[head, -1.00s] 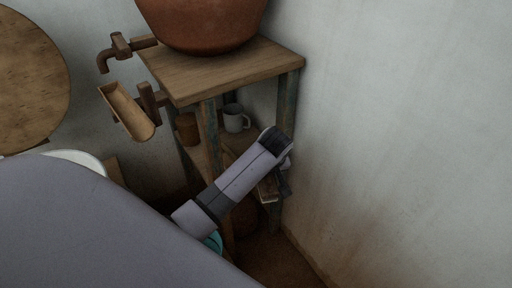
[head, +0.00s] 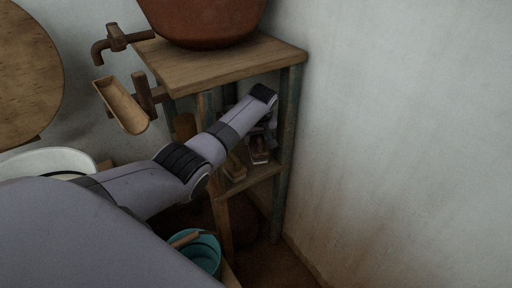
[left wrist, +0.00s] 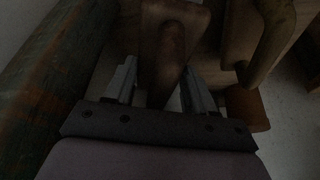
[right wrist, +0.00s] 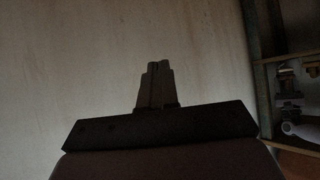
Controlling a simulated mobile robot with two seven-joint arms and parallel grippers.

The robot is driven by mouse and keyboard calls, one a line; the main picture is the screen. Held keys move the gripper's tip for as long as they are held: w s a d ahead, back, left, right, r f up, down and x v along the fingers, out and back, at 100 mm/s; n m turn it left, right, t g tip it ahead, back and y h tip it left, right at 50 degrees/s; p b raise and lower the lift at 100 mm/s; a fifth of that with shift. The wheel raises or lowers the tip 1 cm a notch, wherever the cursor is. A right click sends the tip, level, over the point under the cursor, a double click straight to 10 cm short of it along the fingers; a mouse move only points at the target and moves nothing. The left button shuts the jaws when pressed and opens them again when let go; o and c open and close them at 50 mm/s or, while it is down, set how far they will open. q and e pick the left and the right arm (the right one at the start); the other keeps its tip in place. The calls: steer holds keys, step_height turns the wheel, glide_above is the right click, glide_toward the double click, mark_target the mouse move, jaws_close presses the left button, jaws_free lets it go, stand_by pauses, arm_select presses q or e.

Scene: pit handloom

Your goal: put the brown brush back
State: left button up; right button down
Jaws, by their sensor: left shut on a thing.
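My left gripper (head: 266,138) reaches in under the top of the wooden stand, above its lower shelf (head: 252,182). It is shut on a brown wooden brush (left wrist: 172,45), whose rounded handle lies between the two fingers in the left wrist view. In the head view the brown brush (head: 259,153) shows just below the gripper, at the shelf. I cannot tell whether it touches the shelf. A second brush-like wooden piece (head: 235,167) lies beside it to the left; a similar curved handle (left wrist: 268,38) shows in the left wrist view. My right gripper (right wrist: 158,85) is shut and empty before a pale wall.
A clay pot (head: 203,20) stands on the stand's top (head: 225,62). Stand posts (head: 288,130) flank the gripper closely, and the wall (head: 400,140) is to the right. A teal bucket (head: 203,256) stands below.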

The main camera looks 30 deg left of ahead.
arm_select(q)
steer(key=shift+w+a, duration=0.25)
step_height(320, 180, down, 3)
steer(key=shift+r+b, duration=0.2)
steer(key=shift+b, duration=0.7)
steer(key=shift+f, duration=0.45)
steer(key=shift+r, duration=0.1)
arm_select(e)
steer(key=shift+w+a+r+t+y, duration=0.15)
steer(key=shift+w+a+r, duration=0.15)
steer(key=shift+a, duration=0.2)
steer(key=shift+w+a+r+t+y, duration=0.15)
steer(key=shift+w+a+r, duration=0.1)
steer(key=shift+a, duration=0.25)
arm_select(q)
steer(key=o, duration=1.1)
arm_select(e)
steer(key=shift+f, duration=0.15)
